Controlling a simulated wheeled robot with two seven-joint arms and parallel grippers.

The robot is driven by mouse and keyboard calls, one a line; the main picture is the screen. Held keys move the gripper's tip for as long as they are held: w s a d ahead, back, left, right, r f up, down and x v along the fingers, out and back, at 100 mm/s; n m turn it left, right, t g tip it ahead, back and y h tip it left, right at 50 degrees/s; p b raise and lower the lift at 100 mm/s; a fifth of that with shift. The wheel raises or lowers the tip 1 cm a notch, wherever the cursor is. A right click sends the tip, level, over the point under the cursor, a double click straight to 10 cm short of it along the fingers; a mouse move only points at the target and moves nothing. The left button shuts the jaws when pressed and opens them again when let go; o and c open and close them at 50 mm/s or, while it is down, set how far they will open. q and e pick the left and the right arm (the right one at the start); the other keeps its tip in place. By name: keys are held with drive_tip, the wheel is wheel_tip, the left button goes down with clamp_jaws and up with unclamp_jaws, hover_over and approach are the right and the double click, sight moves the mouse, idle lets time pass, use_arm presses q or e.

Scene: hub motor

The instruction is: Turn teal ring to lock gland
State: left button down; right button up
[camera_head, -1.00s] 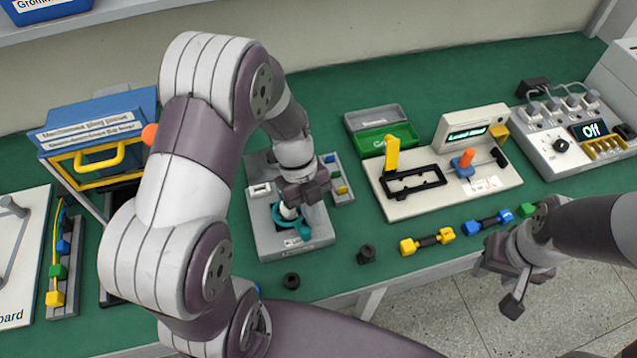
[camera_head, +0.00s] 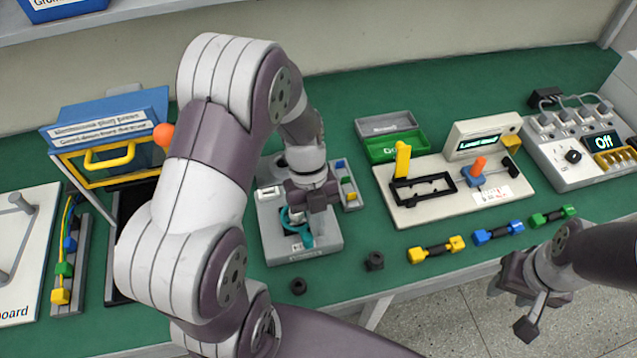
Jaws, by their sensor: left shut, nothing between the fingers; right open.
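The teal ring (camera_head: 287,219) sits on the grey gland fixture (camera_head: 275,243) near the middle of the bench. My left gripper (camera_head: 308,236) is shut with nothing held, pointing down at the right side of the ring. Whether its fingertips touch the ring cannot be told. The gland itself is mostly hidden behind the gripper and ring. My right gripper (camera_head: 513,309) is open and empty, beyond the bench's front edge at the lower right.
Yellow (camera_head: 437,248), blue (camera_head: 498,233) and green (camera_head: 553,217) dumbbell-shaped parts lie along the front edge. A tester with a yellow lever (camera_head: 402,160) stands right of the fixture. A blue press (camera_head: 105,140) stands left.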

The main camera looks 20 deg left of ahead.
use_arm(q)
drive_tip(key=v, duration=0.2)
drive_tip(key=shift+w+a+r, duration=0.1)
drive_tip(key=shift+w+r, duration=0.1)
drive_tip(key=shift+r, duration=0.15)
drive_tip(key=p+v, duration=0.8)
drive_tip(key=v, duration=0.2)
drive_tip(key=shift+s, duration=0.1)
